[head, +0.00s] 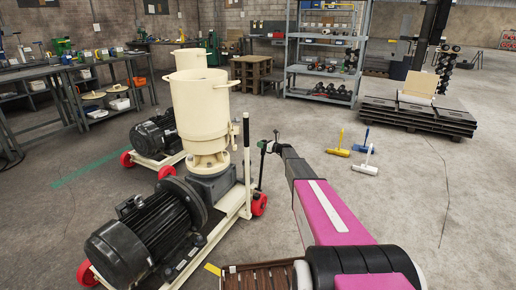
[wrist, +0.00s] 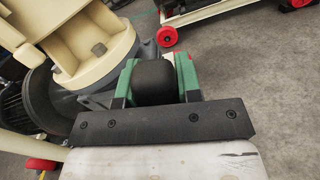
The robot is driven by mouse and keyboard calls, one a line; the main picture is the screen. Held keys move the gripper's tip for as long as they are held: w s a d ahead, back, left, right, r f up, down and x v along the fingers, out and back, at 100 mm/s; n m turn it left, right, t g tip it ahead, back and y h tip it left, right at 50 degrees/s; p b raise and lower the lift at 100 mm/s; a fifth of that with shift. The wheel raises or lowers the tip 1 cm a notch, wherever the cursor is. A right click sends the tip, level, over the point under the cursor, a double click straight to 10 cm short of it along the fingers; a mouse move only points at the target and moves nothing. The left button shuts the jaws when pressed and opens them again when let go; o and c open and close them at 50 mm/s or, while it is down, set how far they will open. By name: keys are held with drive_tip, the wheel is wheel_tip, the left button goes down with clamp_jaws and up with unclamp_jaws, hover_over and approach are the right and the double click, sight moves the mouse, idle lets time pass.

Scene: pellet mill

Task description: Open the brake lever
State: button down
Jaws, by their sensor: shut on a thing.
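My gripper (head: 268,146) is beside the cream pellet mill (head: 202,105), on its right in the head view. In the wrist view its green fingers (wrist: 156,82) are shut around the rounded black grip of the brake lever (wrist: 155,78). A thin dark rod (head: 260,177) drops below the fingers in the head view; the rest of the lever is hard to make out. A separate upright handle with a black top (head: 247,132) stands on the mill's cream frame, just left of my gripper.
A black motor (head: 140,240) sits on the mill's red-wheeled base. A second mill stands behind. Yellow, blue and white T-shaped tools (head: 365,160) are on the floor to the right. A shelf rack (head: 325,50) and stacked plates (head: 418,115) stand farther back. Open floor lies right.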

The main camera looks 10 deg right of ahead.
drive_tip(key=w+d+f+m, duration=0.4)
drive_tip(key=w+d, duration=0.2)
drive_tip(key=w, duration=0.3)
drive_tip(key=shift+d+f, duration=0.2)
drive_tip(key=shift+d, duration=0.1)
drive_tip(key=c, duration=0.8)
unclamp_jaws()
drive_tip(key=v, duration=1)
drive_tip(key=shift+s+d, duration=0.2)
drive_tip(key=shift+d, duration=0.15)
